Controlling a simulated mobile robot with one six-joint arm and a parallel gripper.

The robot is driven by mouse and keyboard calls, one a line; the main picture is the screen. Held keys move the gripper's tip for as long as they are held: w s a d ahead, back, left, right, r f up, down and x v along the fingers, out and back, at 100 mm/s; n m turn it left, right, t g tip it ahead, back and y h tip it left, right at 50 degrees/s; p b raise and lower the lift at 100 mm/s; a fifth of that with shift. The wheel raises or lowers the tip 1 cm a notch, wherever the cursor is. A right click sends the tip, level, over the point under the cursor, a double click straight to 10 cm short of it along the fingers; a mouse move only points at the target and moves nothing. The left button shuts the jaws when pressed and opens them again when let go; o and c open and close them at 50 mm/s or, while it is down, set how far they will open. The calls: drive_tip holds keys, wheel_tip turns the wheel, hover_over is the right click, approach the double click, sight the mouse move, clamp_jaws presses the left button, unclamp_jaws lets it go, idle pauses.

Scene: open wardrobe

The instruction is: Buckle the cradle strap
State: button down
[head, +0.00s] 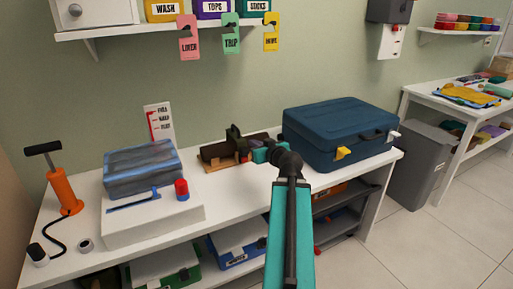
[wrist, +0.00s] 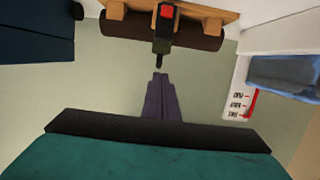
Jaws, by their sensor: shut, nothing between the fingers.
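A dark brown roll (wrist: 125,22) lies in a wooden cradle (wrist: 222,13) at the top of the wrist view. The roll also shows on the white table in the head view (head: 216,150), partly behind my arm. A dark strap (wrist: 162,38) crosses the roll, with a red button (wrist: 167,12) on it and a narrow black end pointing toward my fingers. My gripper (wrist: 159,77) is shut and empty. In the wrist view its fingertips are just below that strap end, with a small gap in the picture. Whether the strap is fastened cannot be told.
A blue suitcase (head: 335,120) stands right of the cradle. To the left are a white box (head: 150,222) with a blue-grey bundle (head: 142,170) and a red cylinder (head: 181,189), and an orange pump (head: 64,193). Hanging tags (head: 231,35) are above. Bare tabletop lies in front.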

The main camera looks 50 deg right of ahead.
drive_tip(key=b, duration=0.5)
drive_tip(key=shift+s+a+b, duration=0.1)
drive_tip(key=shift+s+b, duration=0.2)
drive_tip(key=shift+b, duration=0.1)
drive_tip(key=b, duration=0.2)
drive_tip(key=s+b, duration=0.1)
drive_tip(key=b, duration=0.1)
drive_tip(key=shift+a, duration=0.2)
drive_tip(key=shift+s+a+r+b, duration=0.1)
drive_tip(key=shift+b, duration=0.55)
drive_tip(key=shift+s+r, duration=0.1)
drive_tip(key=shift+r, duration=0.05)
idle(0.6)
